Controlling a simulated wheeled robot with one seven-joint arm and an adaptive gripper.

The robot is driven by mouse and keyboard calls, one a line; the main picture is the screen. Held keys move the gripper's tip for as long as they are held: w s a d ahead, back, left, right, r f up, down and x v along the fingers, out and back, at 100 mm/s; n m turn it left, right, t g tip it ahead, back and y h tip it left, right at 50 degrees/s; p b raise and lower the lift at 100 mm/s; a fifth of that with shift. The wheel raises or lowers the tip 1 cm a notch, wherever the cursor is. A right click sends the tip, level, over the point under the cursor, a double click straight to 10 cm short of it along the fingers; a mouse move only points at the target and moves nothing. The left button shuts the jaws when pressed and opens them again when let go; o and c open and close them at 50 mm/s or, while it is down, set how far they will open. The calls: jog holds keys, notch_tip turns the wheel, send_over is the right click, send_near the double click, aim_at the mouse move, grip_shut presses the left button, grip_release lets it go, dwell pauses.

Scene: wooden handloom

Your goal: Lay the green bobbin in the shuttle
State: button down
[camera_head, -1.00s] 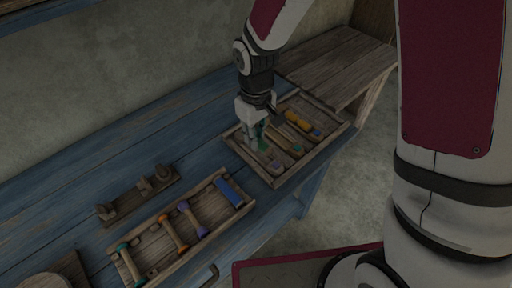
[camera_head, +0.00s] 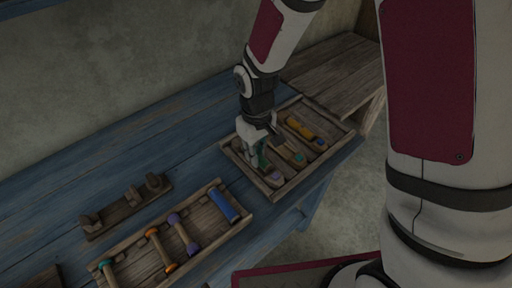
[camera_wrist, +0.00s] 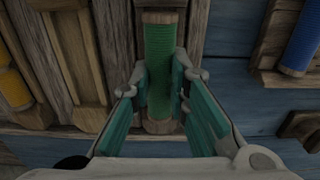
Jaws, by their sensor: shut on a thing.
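The green bobbin (camera_wrist: 160,70) is between the fingers of my gripper (camera_wrist: 161,98) in the wrist view. Its wooden ends stick out above and below the green thread. In the head view my gripper (camera_head: 256,158) points down at the left part of the right-hand wooden tray (camera_head: 291,182), with the green bobbin (camera_head: 262,155) partly hidden by the fingers. The bobbin lines up with a wooden slot of this tray. I cannot tell whether it touches the slot's floor.
The right-hand tray also holds a yellow bobbin (camera_head: 300,127) and pieces with coloured ends. A second tray (camera_head: 208,242) at the front left holds a blue bobbin (camera_head: 224,205) and several others. A wooden stand (camera_head: 127,208) lies behind it. The blue tabletop (camera_head: 185,145) between them is clear.

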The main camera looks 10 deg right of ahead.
jog(key=shift+f, duration=0.4)
jog(key=c, duration=1.5)
grip_release()
jog(key=shift+o, duration=0.2)
jog(key=shift+r, duration=0.1)
notch_tip(320, 180, up, 12)
